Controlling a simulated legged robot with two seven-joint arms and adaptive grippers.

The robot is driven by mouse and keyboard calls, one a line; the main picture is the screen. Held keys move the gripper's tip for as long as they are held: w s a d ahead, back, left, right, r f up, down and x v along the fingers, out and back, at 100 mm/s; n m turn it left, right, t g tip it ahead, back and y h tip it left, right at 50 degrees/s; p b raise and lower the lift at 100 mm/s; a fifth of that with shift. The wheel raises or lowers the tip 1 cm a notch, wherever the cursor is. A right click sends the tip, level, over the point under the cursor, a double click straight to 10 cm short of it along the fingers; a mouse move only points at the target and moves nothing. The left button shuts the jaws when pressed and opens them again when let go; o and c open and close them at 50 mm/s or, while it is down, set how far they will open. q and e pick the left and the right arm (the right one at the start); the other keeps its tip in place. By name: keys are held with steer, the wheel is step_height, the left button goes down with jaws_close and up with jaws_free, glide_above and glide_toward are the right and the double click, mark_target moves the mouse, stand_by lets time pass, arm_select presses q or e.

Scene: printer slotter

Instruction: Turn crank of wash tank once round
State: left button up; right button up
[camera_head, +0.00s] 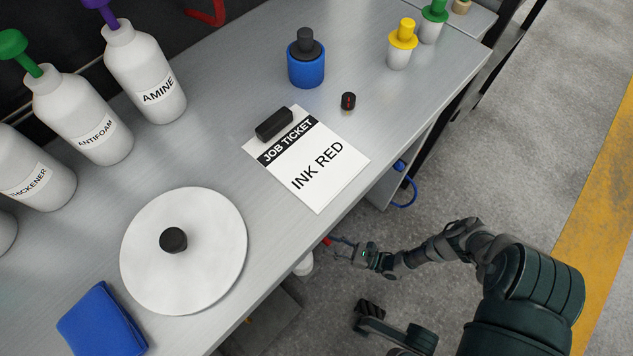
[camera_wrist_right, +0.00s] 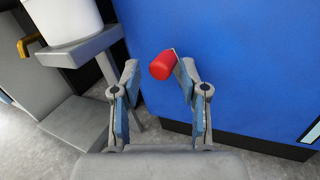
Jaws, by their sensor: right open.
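A red cylindrical knob (camera_wrist_right: 161,66), which looks like the crank's handle, stands out in front of a large blue panel (camera_wrist_right: 235,60) in the right wrist view. I cannot tell whether this panel is the wash tank. My right gripper (camera_wrist_right: 155,75) is open, with the knob just beyond its fingertips and closer to the right finger; whether they touch is unclear. In the head view, my right gripper (camera_head: 344,248) is below the bench's front edge, beside a small red bit (camera_head: 327,240). The rest of the crank is hidden. My left gripper is not in view.
The metal bench (camera_head: 215,155) holds labelled bottles, a job ticket (camera_head: 340,180), a white disc (camera_head: 215,270) and a blue cloth (camera_head: 102,322). A white container (camera_wrist_right: 65,20) on a grey stand (camera_wrist_right: 80,50) is left of my right gripper. Open floor (camera_head: 510,180) lies right.

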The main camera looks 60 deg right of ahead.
steer(key=shift+s+a, duration=0.25)
steer(key=shift+s, duration=0.7)
steer(key=shift+s+a, duration=0.2)
steer(key=shift+s, duration=0.7)
steer(key=shift+s+a, duration=0.25)
steer(key=shift+s, duration=0.7)
